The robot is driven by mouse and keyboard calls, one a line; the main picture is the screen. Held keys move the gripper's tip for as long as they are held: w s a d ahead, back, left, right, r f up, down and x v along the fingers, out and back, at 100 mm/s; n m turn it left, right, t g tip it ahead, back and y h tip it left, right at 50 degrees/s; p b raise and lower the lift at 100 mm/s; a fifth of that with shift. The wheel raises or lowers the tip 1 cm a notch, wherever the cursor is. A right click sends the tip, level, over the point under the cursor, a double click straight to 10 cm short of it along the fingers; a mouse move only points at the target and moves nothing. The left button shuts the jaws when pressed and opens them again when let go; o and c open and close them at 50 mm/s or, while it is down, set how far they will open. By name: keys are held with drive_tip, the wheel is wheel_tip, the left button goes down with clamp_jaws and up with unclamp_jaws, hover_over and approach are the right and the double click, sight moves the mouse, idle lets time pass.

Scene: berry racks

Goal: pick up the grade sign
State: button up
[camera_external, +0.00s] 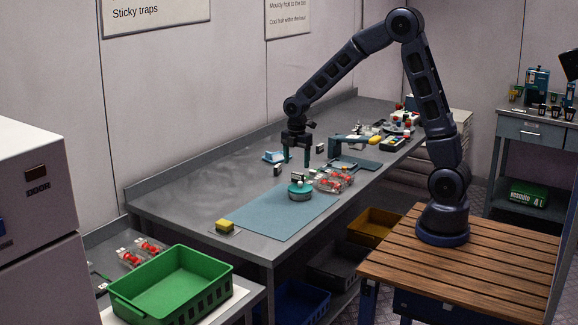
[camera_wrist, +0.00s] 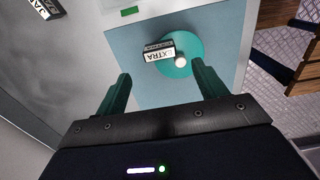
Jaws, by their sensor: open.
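A small black and white sign reading EXTRA (camera_wrist: 159,53) stands on a round teal stand (camera_wrist: 186,66). In the outside view the sign (camera_external: 298,178) sits on top of the teal stand (camera_external: 300,191), on the blue mat (camera_external: 262,222). Another small sign, partly cut off and seeming to read JAM (camera_wrist: 47,8), is at the top left of the wrist view. My gripper (camera_external: 297,158) is open and empty above the bench, just above and behind the EXTRA sign. In the wrist view the sign lies ahead of the gap between my fingertips (camera_wrist: 160,72).
Clear punnets with red berries (camera_external: 333,180) stand close right of the teal stand. A green crate (camera_external: 172,285) stands at front left. The bench's left part is clear.

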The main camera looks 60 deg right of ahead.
sight(298, 174)
drive_tip(key=shift+d+f, duration=0.2)
drive_tip(key=shift+f, duration=1.45)
drive_tip(key=shift+d+f, duration=0.15)
drive_tip(key=shift+f, duration=1.45)
drive_tip(key=c, duration=1.1)
